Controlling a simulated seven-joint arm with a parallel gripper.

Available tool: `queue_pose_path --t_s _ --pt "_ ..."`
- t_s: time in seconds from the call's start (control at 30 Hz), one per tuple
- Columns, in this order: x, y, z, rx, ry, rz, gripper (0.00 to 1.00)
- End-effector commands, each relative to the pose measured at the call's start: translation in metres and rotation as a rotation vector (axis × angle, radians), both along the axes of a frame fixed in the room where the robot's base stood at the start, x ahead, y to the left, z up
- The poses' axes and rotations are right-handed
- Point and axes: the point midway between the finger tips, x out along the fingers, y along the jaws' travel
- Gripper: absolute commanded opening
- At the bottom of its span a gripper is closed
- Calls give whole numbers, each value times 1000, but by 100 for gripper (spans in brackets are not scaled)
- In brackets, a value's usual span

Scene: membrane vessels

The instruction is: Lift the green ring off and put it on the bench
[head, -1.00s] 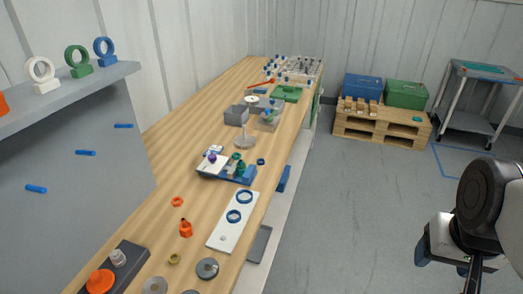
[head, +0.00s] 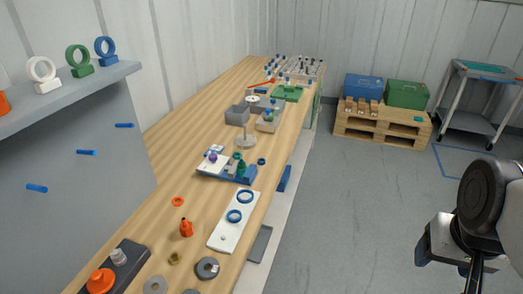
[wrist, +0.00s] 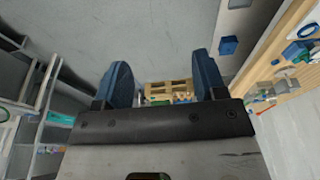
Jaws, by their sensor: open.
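A green ring (head: 77,57) stands upright on a small green foot on the grey shelf at the upper left of the head view, between a white ring and a blue ring. A smaller dark green ring-like part (head: 237,156) shows on or by the blue base (head: 243,180) on the bench; it is too small to tell its exact seat. The wooden bench (head: 205,110) runs from front to back. My gripper (wrist: 162,72) is open, with two blue fingers wide apart and nothing between them. It is off the bench, to the right, over the floor.
A grey cup and round stand (head: 246,141) are further back. A pallet (head: 383,122) with blue and green boxes stands behind. Open floor separates my arm from the bench.

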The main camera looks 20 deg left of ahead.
Motion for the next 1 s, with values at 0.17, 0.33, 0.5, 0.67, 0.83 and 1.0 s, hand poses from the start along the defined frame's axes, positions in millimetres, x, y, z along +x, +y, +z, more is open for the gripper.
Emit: queue_pose_path --t_s 0.17,0.33,0.5,0.67,0.83,1.0 --pt "6 2 2 5 3 -11 65" --pt "24 10 8 20 11 -52 65" --pt "57 25 17 44 27 -128 65" --pt "94 47 24 71 44 -217 65" --pt "134 73 28 95 64 -313 65" --pt "172 104 29 116 84 -409 65"
